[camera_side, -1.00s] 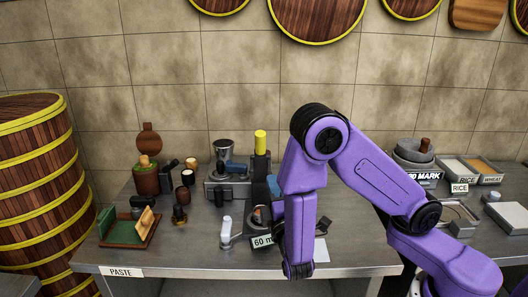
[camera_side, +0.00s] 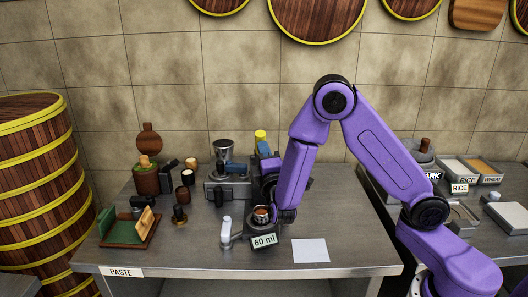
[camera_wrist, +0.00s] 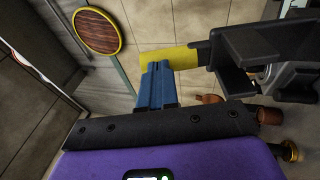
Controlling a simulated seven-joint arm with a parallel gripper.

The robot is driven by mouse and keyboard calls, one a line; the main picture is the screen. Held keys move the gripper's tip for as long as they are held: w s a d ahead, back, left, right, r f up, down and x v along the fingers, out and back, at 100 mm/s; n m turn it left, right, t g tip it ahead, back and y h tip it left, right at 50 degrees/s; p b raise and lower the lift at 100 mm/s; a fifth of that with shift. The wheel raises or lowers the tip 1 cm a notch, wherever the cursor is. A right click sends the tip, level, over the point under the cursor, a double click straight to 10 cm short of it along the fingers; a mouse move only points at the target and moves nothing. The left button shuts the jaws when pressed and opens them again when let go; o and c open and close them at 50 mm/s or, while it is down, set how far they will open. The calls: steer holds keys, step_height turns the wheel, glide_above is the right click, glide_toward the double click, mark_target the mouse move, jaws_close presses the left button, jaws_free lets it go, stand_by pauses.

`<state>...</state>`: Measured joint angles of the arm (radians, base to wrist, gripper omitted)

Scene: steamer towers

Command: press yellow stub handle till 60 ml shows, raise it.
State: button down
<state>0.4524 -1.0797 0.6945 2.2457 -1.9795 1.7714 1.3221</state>
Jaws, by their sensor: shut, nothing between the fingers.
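The yellow stub handle (camera_side: 260,135) stands upright at the back of the dark press on the table; its lower part is hidden behind my gripper and arm. In the wrist view the yellow handle (camera_wrist: 172,57) lies across the picture, joined to a dark grey bracket (camera_wrist: 245,48). My gripper (camera_side: 264,148) is shut and empty, its blue fingers close to the handle. In the wrist view the fingertips (camera_wrist: 157,66) overlap the handle's edge; I cannot tell whether they touch.
A grey grinder (camera_side: 224,158) stands left of the handle. A wooden tray (camera_side: 128,232) and small pots are at the left. A white sheet (camera_side: 310,250) lies front right, with clear table around it.

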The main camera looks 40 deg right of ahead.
steer(key=shift+d, duration=0.1)
steer(key=w+d+r+g, duration=0.1)
steer(key=w+d+g+y, duration=0.1)
steer(key=w+d, duration=0.1)
steer(key=w+d+r+m+g+y, duration=0.1)
steer(key=shift+w+d+r+g, duration=0.3)
steer(key=shift+w+g, duration=0.05)
steer(key=shift+g, duration=0.05)
steer(key=shift+w+d+g+y, duration=0.3)
steer(key=shift+w+d+g, duration=0.1)
steer(key=shift+w+d, duration=0.65)
steer(key=shift+d, duration=0.05)
steer(key=shift+r, duration=0.1)
